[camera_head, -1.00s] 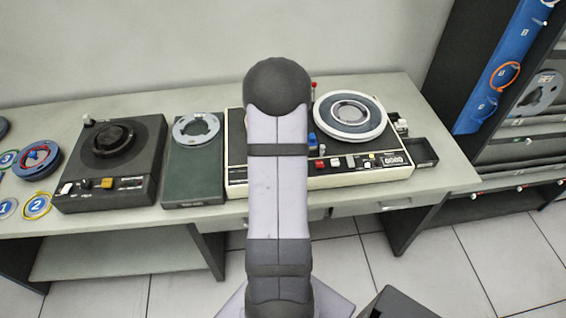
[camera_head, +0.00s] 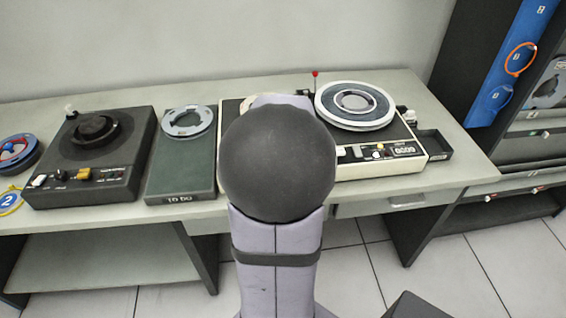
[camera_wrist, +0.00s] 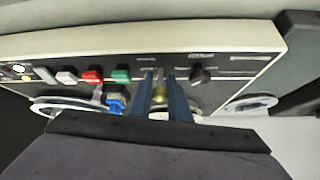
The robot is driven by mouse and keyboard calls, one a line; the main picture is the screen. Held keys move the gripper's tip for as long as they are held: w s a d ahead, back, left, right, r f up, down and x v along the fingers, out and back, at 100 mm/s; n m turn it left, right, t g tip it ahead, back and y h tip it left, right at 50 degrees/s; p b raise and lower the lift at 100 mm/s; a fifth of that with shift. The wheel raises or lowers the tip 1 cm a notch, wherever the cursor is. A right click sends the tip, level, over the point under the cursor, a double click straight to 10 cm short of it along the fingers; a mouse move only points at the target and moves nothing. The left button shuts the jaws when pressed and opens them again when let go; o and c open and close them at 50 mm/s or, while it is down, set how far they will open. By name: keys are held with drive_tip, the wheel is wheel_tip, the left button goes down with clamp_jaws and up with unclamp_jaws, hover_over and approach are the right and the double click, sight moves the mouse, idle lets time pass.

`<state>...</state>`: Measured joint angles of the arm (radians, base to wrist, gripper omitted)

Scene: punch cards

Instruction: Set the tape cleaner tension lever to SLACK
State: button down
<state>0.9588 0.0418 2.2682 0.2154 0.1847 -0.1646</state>
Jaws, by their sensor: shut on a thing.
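The tape cleaner is the cream-edged deck (camera_head: 400,170) on the bench, partly hidden behind my arm in the head view. In the wrist view its dark control panel (camera_wrist: 225,65) fills the upper part. My gripper (camera_wrist: 163,80) shows there as two narrow blue fingers reaching onto the panel. They are shut on a small brass-coloured lever (camera_wrist: 159,91), mostly hidden between them. Its setting and the panel lettering are too small to read. My gripper is hidden behind my arm in the head view.
In the wrist view a green button (camera_wrist: 121,75), a red button (camera_wrist: 92,76) and a white button (camera_wrist: 66,77) lie left of the fingers, and a black knob (camera_wrist: 200,75) close right. A red-tipped stick (camera_head: 314,74) stands beside the large reel (camera_head: 353,118).

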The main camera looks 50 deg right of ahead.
drive_tip(key=shift+r+t+h+b, duration=0.1)
drive_tip(key=shift+t+h+b, duration=0.2)
drive_tip(key=shift+b, duration=0.5)
drive_tip(key=c, duration=1.9)
unclamp_jaws()
drive_tip(key=shift+o, duration=0.2)
drive_tip(key=shift+s, duration=0.1)
drive_tip(key=v, duration=0.7)
drive_tip(key=shift+p, duration=0.35)
drive_tip(key=shift+a+r, duration=0.1)
